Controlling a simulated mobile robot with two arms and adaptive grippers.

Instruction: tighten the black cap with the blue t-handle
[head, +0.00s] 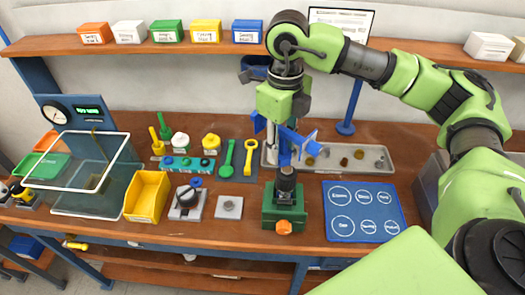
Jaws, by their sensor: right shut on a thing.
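My right gripper (285,128) points down above the green vise (284,217) and is shut on the blue t-handle (285,150). The handle's blue arms stick out around the fingers and its stem points down. The dark part with the black cap (286,174) stands upright in the vise, directly under the stem. The stem's lower end is at or just above the cap; I cannot tell if they touch. The fingertips are partly hidden by the blue handle. My left gripper is not in view.
Left of the vise are a yellow bin (147,196), a grey block with a black knob (187,200), a small grey plate (229,207) and green and yellow tools. A grey tray (375,158) with small brass parts lies behind right. A blue mat (362,211) lies right. A shelf (225,45) runs above.

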